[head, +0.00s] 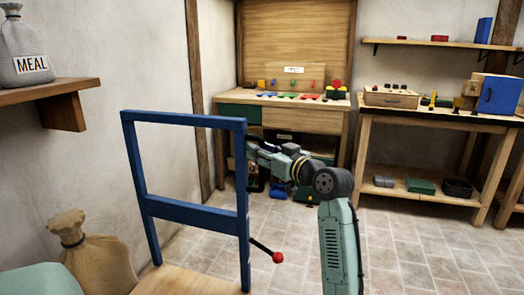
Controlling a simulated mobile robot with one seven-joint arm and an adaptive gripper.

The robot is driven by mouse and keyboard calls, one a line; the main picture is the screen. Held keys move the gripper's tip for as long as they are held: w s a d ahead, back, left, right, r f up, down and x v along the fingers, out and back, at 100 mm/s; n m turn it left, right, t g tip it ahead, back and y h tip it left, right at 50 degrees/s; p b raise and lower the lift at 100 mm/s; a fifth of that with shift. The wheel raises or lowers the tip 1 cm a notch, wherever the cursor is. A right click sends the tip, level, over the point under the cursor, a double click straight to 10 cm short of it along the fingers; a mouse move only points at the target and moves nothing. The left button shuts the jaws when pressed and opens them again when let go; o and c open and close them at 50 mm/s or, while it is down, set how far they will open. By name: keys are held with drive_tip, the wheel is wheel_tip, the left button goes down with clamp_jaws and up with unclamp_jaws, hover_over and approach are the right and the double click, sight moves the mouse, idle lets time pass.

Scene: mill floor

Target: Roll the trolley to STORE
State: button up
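The trolley has a blue upright frame (185,212) and a pale wooden deck (190,281), at the lower left of the head view. A dark lever with a red knob (278,257) sticks out to the right, low beside the frame's right post. My gripper (252,152) is at the upper part of that right post, just below the top bar. It seems to touch the post or lie very close to it. Its fingertips are too small and partly hidden, so I cannot tell whether they are closed around it. No STORE marking is readable in this view.
A wooden workbench (230,99) with coloured items stands at the back wall. A second bench (428,117) with a blue box (499,95) is at the right. A sack (92,255) stands left of the trolley, below a shelf (45,89) holding a MEAL sack (27,58). Tiled floor (400,245) is clear at right.

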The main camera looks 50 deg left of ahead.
drive_tip(key=shift+d, duration=0.15)
drive_tip(key=s+d, duration=0.1)
drive_tip(key=d, duration=1)
drive_tip(key=shift+d, duration=0.35)
